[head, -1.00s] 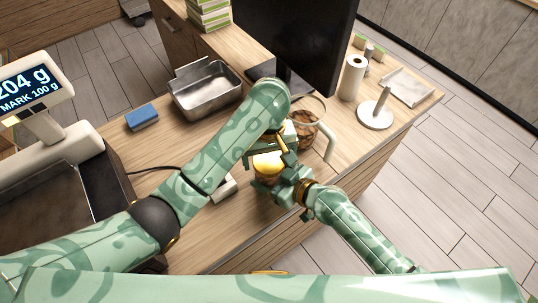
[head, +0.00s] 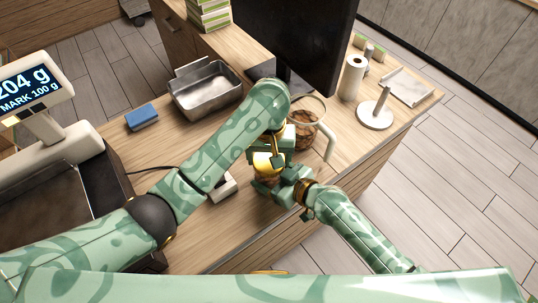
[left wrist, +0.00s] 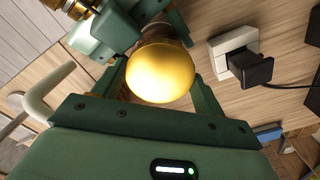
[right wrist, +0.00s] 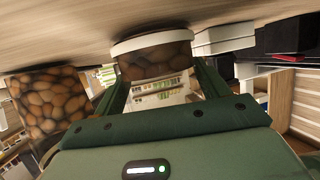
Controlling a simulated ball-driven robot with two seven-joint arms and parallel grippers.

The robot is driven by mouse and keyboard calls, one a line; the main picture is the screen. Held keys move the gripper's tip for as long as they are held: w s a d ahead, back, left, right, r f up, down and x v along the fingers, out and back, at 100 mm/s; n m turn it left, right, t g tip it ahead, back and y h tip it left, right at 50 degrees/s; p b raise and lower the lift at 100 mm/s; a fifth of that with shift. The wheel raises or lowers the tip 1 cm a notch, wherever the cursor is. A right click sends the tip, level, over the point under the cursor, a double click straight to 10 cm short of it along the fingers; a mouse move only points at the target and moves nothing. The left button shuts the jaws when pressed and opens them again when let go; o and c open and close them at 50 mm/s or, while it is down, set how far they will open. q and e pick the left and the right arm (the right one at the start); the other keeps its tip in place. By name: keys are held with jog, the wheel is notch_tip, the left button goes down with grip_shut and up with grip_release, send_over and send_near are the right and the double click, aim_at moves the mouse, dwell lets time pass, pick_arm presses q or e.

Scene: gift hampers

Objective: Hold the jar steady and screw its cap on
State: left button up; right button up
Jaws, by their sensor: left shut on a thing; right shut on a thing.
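The gold cap (left wrist: 160,73) is between the fingers of my left gripper (left wrist: 160,88), which is shut on it. In the head view the cap (head: 264,163) sits over the jar, partly covered by the left gripper (head: 267,158). The jar, with brown nut-like contents (right wrist: 152,60), is between the fingers of my right gripper (right wrist: 155,82), which is shut on it from the side. The jar looks upright on the table, its lower edge a pale band. I cannot tell how far the cap is threaded.
A glass jug with a pale handle (head: 326,143) and brown contents stands just behind the grippers. A white socket block with a black plug (left wrist: 252,68) lies beside the jar. A metal tray (head: 207,92), blue sponge (head: 141,117) and paper-roll holder (head: 375,113) stand farther off.

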pick_arm(q)
jog(key=o, duration=1.1)
jog(key=shift+r, duration=2.3)
jog(key=shift+c, duration=0.2)
